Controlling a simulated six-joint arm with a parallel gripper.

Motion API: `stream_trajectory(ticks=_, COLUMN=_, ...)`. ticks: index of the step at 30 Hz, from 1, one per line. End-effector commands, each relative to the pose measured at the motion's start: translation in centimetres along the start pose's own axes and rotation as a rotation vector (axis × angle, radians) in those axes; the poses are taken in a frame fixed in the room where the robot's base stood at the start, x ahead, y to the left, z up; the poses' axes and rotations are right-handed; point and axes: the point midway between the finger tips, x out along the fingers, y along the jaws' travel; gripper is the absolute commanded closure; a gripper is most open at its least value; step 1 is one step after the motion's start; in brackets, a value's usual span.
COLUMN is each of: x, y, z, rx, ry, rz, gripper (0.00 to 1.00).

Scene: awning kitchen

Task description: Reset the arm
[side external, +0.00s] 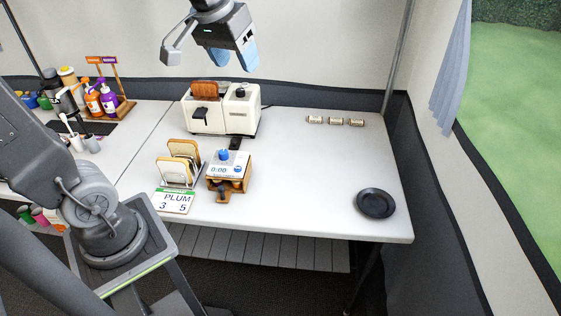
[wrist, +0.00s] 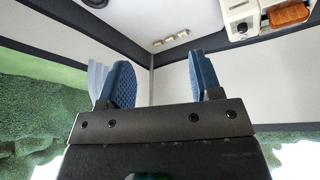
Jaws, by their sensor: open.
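My gripper (side external: 232,58) hangs in the air above the back of the table, over the toaster, at the top of the side external view. Its two blue fingertips are apart, with nothing between them. In the wrist view the open blue fingers (wrist: 165,85) point toward the awning wall, and the space between them is empty. My gripper touches nothing on the table.
Bottles (side external: 100,97) stand left. The table's middle right is clear.

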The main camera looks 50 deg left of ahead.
Motion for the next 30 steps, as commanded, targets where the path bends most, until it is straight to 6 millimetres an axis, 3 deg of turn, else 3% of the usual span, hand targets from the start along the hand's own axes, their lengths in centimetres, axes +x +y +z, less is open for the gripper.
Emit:
stream_trajectory(ticks=1, x=-0.3, y=0.5, z=2.7, rx=0.062, ry=0.022, rz=0.016, gripper=0.41)
stream_trajectory(ticks=3, x=-0.1, y=0.7, z=5.8, rx=0.137, ry=0.047, rz=0.034, gripper=0.41)
stream_trajectory(ticks=6, x=0.5, y=0.9, z=9.5, rx=0.229, ry=0.080, rz=0.056, gripper=0.41)
stream_trajectory(ticks=10, x=1.4, y=0.8, z=12.7, rx=0.310, ry=0.107, rz=0.074, gripper=0.41)
stream_trajectory(ticks=15, x=1.9, y=0.7, z=14.2, rx=0.349, ry=0.120, rz=0.083, gripper=0.41)
stream_trajectory(ticks=30, x=1.9, y=0.6, z=14.2, rx=0.347, ry=0.118, rz=0.082, gripper=0.41)
